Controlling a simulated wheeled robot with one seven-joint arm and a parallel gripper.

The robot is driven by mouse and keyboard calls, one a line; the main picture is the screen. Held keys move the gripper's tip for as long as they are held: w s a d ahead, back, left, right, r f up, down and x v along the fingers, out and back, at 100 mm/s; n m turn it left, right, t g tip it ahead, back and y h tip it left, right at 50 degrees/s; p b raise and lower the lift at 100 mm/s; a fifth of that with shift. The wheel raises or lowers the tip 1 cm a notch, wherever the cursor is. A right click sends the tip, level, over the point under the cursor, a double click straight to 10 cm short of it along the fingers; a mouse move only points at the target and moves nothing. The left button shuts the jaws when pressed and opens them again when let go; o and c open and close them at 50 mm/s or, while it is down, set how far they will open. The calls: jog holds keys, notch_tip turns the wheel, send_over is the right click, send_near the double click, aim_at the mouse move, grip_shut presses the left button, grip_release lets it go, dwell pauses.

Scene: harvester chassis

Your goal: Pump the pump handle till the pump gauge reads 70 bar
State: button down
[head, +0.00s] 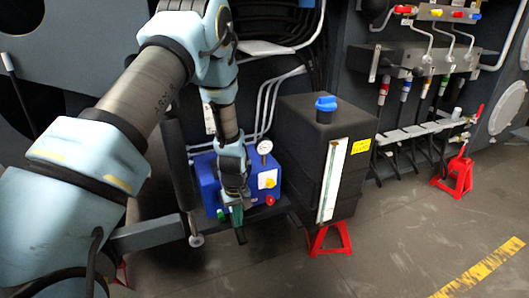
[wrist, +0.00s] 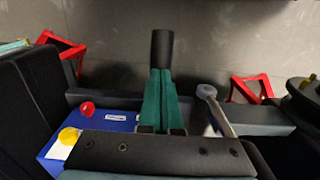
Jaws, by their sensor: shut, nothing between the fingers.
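The blue pump unit (head: 208,185) stands on the chassis ledge, and its blue top also shows in the wrist view (wrist: 100,124). The pump gauge (head: 264,147) is a small white dial at its upper right; its reading is too small to tell. My gripper (head: 237,222) is in front of the unit, pointing down, with its green fingers shut together and empty. In the wrist view a black cylindrical grip, seemingly the pump handle (wrist: 162,48), lies right at the tips of my fingers (wrist: 160,72). I cannot tell whether they touch. The rest of the handle is hidden.
A yellow knob (head: 270,183) and a red knob (head: 270,200) are on the unit. A black tank (head: 300,150) with a blue cap stands close on the right. A dark cylinder (head: 178,165) with a rod is on the left. Open floor (head: 400,240) lies in front.

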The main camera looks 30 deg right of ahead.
notch_tip(320, 180, up, 12)
jog(key=s+p, duration=0.1)
jog(key=p, duration=0.7)
jog(key=shift+s+r+p, duration=0.2)
jog(key=shift+s+p, duration=0.05)
jog(key=shift+p, duration=0.05)
jog(key=shift+a, duration=0.1)
jog(key=shift+w+f+b, duration=0.2)
jog(key=shift+f+b, duration=1.05)
jog(key=shift+f, duration=0.5)
jog(key=shift+w+f+b, duration=0.15)
jog(key=shift+f+b, duration=1.05)
jog(key=shift+f, duration=0.55)
jog(key=shift+w+f+b, duration=0.2)
jog(key=shift+f+b, duration=1.05)
jog(key=shift+f, duration=0.5)
jog(key=shift+f+b, duration=0.65)
jog(key=shift+f, duration=0.4)
notch_tip(320, 180, up, 13)
jog(key=s+p, duration=0.1)
jog(key=p, duration=0.7)
jog(key=shift+s+f+p, duration=0.15)
jog(key=shift+f+p, duration=0.05)
jog(key=shift+p, duration=0.15)
